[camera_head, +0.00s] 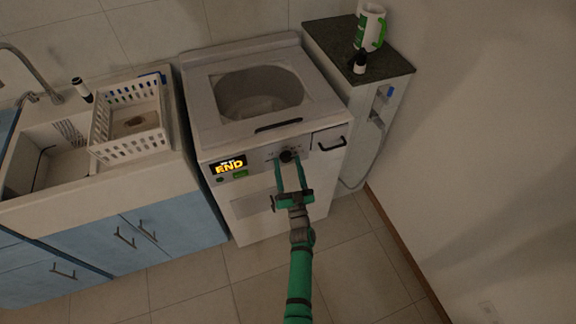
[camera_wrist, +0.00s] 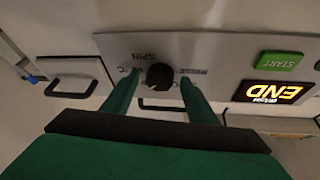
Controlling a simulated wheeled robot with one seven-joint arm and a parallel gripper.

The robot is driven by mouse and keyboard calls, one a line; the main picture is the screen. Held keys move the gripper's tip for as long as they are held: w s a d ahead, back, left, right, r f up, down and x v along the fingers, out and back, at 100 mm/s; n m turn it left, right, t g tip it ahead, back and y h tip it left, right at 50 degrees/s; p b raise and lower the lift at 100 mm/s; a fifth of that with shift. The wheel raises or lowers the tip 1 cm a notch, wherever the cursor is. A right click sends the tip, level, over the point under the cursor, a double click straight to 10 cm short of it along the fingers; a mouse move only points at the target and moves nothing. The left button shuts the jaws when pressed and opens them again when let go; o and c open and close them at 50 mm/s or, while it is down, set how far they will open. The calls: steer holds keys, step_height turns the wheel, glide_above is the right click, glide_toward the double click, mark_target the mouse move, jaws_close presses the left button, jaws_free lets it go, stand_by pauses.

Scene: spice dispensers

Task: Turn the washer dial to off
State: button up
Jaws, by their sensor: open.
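The washer (camera_head: 258,187) is a white top-loader with a front control panel. Its black round dial (camera_head: 287,156) sits on the panel, right of the display. In the wrist view the dial (camera_wrist: 159,76) appears near the middle, upside down, with SPIN and other labels around it. My green gripper (camera_head: 290,164) is open, with one finger on each side of the dial. In the wrist view the fingertips (camera_wrist: 160,78) straddle the dial with gaps showing; contact is not visible. The dial's exact pointer direction is too small to read.
The lit display (camera_head: 229,165) reads END, with a green START button (camera_head: 240,174) below it. A drawer handle (camera_head: 332,144) is right of the dial. A sink with a white basket (camera_head: 128,149) stands left.

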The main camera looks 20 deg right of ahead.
steer(key=c, duration=1.1)
steer(key=shift+o, duration=0.2)
steer(key=shift+n, duration=0.4)
steer(key=n+y, duration=0.1)
steer(key=n, duration=0.1)
steer(key=n+y, duration=0.2)
steer(key=n, duration=0.1)
steer(key=n+y, duration=0.1)
steer(key=n, duration=0.2)
steer(key=shift+d+y, duration=0.35)
steer(key=shift+y, duration=0.05)
steer(key=shift+d+n+g+y, duration=0.15)
steer(key=shift+n+y, duration=0.6)
steer(key=shift+n, duration=0.75)
steer(key=shift+a+n+g+y, duration=0.1)
steer(key=shift+n+g+y, duration=0.15)
steer(key=shift+n+y, duration=0.9)
steer(key=shift+r+n+h, duration=0.1)
steer(key=shift+n+h, duration=0.2)
steer(key=shift+n, duration=0.15)
steer(key=o, duration=1.1)
steer(key=shift+d, duration=0.1)
steer(key=shift+c, duration=0.2)
